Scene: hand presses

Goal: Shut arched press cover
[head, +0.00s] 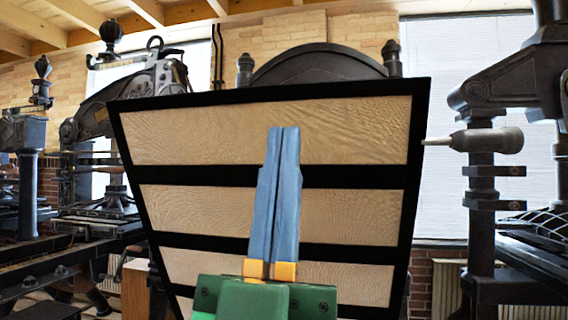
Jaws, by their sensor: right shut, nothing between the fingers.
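The press cover (365,129) is a black-framed panel with black crossbars and tan mesh between them. It stands raised and tilted, filling the middle of the head view. Behind it rises the dark arched top (318,66) of the press, with a post at each side. My right gripper (283,130), with blue fingers, orange finger bases and a green body, points up in front of the cover. Its fingers are shut together with nothing between them. I cannot tell whether they touch the mesh. The lower edge of the cover is out of view or hidden. My left gripper is not in view.
Another dark press (500,180) with a grey handle (487,141) stands close at the right. More black presses (125,150) stand at the left. Behind are a brick wall and bright windows (455,70). Little free room shows beside the cover.

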